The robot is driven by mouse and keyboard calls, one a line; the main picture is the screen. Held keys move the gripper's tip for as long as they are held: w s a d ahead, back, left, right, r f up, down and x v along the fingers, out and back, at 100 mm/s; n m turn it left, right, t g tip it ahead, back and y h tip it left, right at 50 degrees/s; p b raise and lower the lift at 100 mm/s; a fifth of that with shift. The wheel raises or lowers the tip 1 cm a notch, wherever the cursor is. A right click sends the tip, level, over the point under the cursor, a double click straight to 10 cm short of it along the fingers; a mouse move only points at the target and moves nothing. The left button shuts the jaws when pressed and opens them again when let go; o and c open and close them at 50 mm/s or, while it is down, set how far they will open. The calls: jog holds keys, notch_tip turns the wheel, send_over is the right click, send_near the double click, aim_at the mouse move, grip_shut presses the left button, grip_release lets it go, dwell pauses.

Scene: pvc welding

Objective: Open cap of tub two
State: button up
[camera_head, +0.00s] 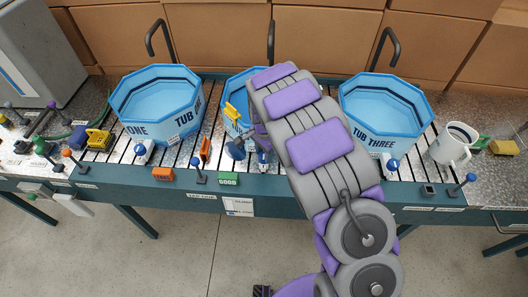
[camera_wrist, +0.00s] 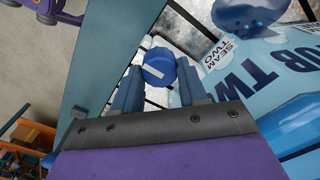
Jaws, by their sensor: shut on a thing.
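Tub two (camera_head: 232,88) is a light blue octagonal tub in the middle of the bench. My arm covers much of it in the head view. Its side, lettered "TUB TWO", shows at the right of the wrist view (camera_wrist: 262,78). The blue cap (camera_wrist: 158,67) with a white stripe sits between my gripper's two fingers (camera_wrist: 159,72), which are shut on it. In the head view the cap (camera_head: 263,157) is a small blue and white spot low in front of tub two, partly hidden by my arm. I cannot tell whether the cap has turned.
Tub one (camera_head: 150,125) stands left and tub three (camera_head: 378,138) right, each with a blue-capped white fitting at its front. An orange block (camera_head: 163,174), a green block (camera_head: 228,179) and a blue-knobbed lever (camera_head: 197,170) line the front edge. A white mug (camera_head: 452,146) stands far right.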

jog(key=shift+c, duration=1.3)
jog(key=shift+s+n+p, duration=0.1)
jog(key=shift+n+p, duration=0.2)
jog(key=n+p, duration=0.2)
jog(key=n, duration=0.1)
jog(key=shift+a+r+n+p, duration=0.1)
jog(key=shift+n+p, duration=0.2)
jog(key=shift+p, duration=0.1)
jog(key=n+p, duration=0.3)
jog(key=n, duration=0.2)
jog(key=n+p, duration=0.2)
jog(key=n, duration=0.3)
jog(key=shift+n+p, duration=0.35)
jog(key=shift+n, duration=0.05)
jog(key=n+p, duration=0.1)
jog(key=n, duration=0.4)
jog(key=shift+f, duration=0.2)
jog(key=shift+n, duration=0.4)
